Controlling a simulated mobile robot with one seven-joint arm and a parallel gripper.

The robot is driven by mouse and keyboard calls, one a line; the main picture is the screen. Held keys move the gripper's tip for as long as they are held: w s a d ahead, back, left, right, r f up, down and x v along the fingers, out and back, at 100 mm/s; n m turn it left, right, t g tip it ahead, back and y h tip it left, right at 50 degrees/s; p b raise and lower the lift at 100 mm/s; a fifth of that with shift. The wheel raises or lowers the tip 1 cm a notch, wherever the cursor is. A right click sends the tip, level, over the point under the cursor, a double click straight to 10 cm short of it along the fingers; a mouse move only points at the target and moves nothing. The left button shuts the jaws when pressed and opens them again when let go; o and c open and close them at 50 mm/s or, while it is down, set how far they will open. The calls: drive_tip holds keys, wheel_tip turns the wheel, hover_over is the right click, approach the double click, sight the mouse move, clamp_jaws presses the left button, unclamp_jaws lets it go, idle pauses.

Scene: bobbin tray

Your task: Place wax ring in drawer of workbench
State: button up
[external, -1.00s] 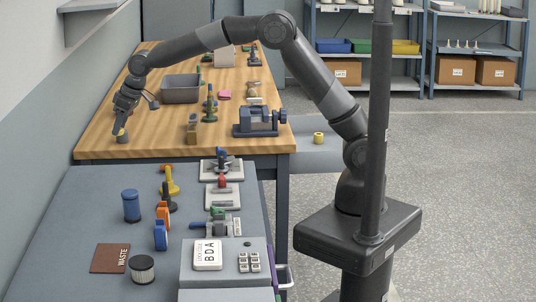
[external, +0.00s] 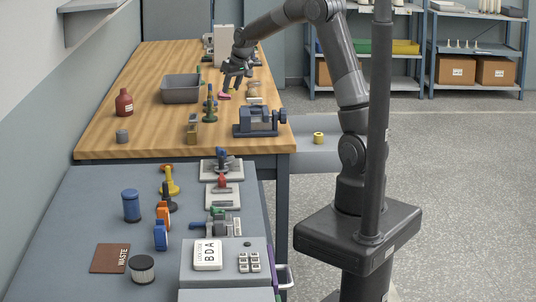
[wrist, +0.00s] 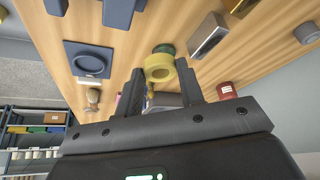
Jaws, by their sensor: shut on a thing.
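My gripper (external: 236,80) is above the far middle of the wooden workbench (external: 150,75). In the wrist view it (wrist: 160,72) is shut on a yellow wax ring (wrist: 159,67), held between its fingertips. The held ring cannot be made out in the external view. A grey drawer (external: 305,163) is pulled out at the workbench's right side, to the right of and nearer than my gripper. Another yellow ring (external: 318,138) lies in it. A short grey cylinder (external: 122,137) stands bare at the workbench's near left.
A blue-grey vise (external: 257,121) stands at the near right edge, beside the drawer. A grey bin (external: 182,88), a green-based tool (external: 210,108), a brown block (external: 192,130) and a pink pad (external: 225,96) are around my gripper. A red bottle (external: 124,103) is at left. The floor right of the drawer is clear.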

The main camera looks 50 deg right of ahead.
drive_tip(key=s+d+m+h, duration=0.1)
drive_tip(key=s+d+m, duration=0.1)
drive_tip(key=s+d, duration=0.55)
drive_tip(key=s+d+m+h, duration=0.15)
drive_tip(key=s+d, duration=0.25)
drive_tip(key=d, duration=0.6)
drive_tip(key=s+d+f+m+g, duration=0.15)
drive_tip(key=s+d+m, duration=0.25)
drive_tip(key=s+d, duration=1.1)
wheel_tip(320, 180, down, 16)
drive_tip(key=s+a, duration=0.2)
drive_tip(key=shift+h, duration=0.25)
drive_tip(key=w+a+f, duration=0.1)
drive_tip(key=w+f, duration=0.1)
drive_tip(key=w, duration=0.1)
drive_tip(key=w+a+f, duration=0.1)
drive_tip(key=w+f, duration=0.1)
drive_tip(key=w, duration=0.1)
drive_tip(key=w+a+f, duration=0.2)
drive_tip(key=w, duration=0.2)
drive_tip(key=shift+w+a+f, duration=0.1)
drive_tip(key=shift+f, duration=2.25)
drive_tip(key=o, duration=1)
drive_tip(key=shift+f, duration=0.1)
drive_tip(key=shift+c, duration=0.2)
